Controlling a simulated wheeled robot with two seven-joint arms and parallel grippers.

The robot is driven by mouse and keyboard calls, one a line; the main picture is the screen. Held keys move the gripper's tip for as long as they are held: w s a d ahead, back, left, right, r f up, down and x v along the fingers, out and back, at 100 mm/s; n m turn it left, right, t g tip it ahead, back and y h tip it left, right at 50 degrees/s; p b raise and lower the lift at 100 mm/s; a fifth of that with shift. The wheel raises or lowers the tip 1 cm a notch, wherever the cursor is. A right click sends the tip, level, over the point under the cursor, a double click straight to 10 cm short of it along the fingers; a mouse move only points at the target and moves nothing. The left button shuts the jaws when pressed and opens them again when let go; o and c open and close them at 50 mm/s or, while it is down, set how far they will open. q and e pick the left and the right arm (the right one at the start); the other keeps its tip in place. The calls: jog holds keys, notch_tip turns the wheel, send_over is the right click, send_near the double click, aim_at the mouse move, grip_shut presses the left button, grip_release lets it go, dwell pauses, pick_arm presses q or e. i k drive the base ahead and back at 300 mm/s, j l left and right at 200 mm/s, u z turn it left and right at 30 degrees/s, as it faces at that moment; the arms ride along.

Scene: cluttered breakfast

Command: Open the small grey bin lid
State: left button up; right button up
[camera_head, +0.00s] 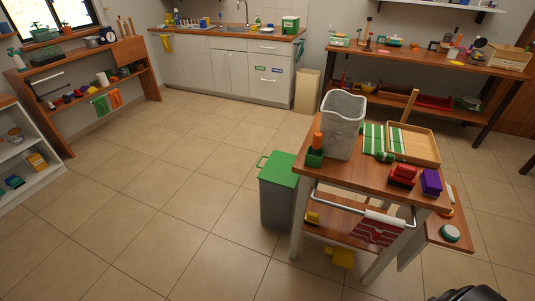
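A small grey bin (275,205) stands on the floor, close against the left side of the wooden cart. Its green lid (279,168) lies flat over the top and looks closed. A green handle loop (262,161) sticks out at the lid's left edge. The bin's right side is partly hidden by the cart. Neither gripper's fingers show in the head view. A black rounded part at the bottom right edge may be mine, but too little of it shows to tell.
The wooden cart (377,174) carries a tall grey container (343,128), a green-striped cloth, a tray and red and purple items. A towel bar (352,208) juts from its front. Yellow items lie low by the cart. Tiled floor left of the bin is clear.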

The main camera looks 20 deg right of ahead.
aim_at(278, 168)
jog(key=i+j+z, duration=0.45)
jog(key=j, duration=0.15)
jog(key=i+j+z, duration=0.15)
jog(key=j+z, duration=0.3)
jog(key=j, duration=0.25)
jog(key=i+j+z, duration=0.1)
jog(key=j+z, duration=0.4)
jog(key=j, duration=0.25)
jog(key=j+z, duration=0.45)
jog(key=j, duration=0.35)
jog(key=i+l+z, duration=0.2)
jog(key=i+z, duration=0.65)
